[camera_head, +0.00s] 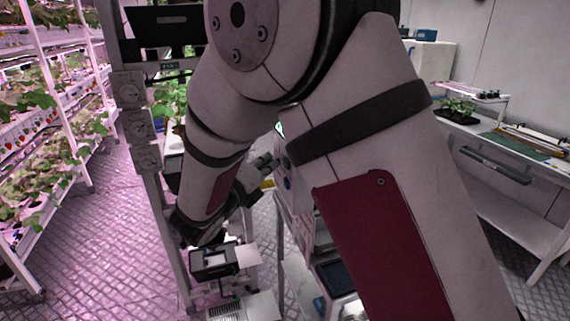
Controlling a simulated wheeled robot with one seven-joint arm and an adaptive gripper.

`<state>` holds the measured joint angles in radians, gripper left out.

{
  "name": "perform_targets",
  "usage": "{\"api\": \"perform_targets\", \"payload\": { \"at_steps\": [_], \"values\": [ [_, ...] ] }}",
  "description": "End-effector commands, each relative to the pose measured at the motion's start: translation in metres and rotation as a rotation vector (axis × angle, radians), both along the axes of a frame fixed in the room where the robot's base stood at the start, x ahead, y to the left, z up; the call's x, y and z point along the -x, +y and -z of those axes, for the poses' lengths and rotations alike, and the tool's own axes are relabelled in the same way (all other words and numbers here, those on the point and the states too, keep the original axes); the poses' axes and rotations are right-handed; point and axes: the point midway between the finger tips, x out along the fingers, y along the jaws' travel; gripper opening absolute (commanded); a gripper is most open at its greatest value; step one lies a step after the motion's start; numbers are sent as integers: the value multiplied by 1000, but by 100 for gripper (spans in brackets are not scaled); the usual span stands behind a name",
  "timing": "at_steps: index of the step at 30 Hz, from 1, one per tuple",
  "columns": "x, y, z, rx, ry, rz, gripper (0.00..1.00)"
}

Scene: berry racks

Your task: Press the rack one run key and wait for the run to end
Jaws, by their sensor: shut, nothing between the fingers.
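My arm fills the middle of the head view and hides much of what lies behind it. My gripper (265,163) shows small past the forearm, with dark fingers and greenish tips, shut and empty. It points at a pale upright cabinet (287,178) with small dark round marks on its face. A small lit green sign or display (280,128) shows just above the fingertips. I cannot tell whether the tips touch the cabinet. The rack one run key cannot be made out; my arm hides part of the cabinet.
Plant racks (40,130) with berry plants stand at left under pink light. A post carries round-dial boxes (138,125). A small black device (212,262) sits low in front. A bench (520,150) with a plant tray (458,116) is at right. Metal floor (110,240) is open at left.

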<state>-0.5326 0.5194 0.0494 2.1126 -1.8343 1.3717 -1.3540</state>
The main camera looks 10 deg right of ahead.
Motion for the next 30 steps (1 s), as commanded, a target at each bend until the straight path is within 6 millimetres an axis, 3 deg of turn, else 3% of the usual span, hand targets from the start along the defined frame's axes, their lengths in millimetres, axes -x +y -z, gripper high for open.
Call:
{"api": "perform_targets", "payload": {
  "at_steps": [30],
  "values": [
    [-1,-12,0,0,0,0,0]
  ]
}}
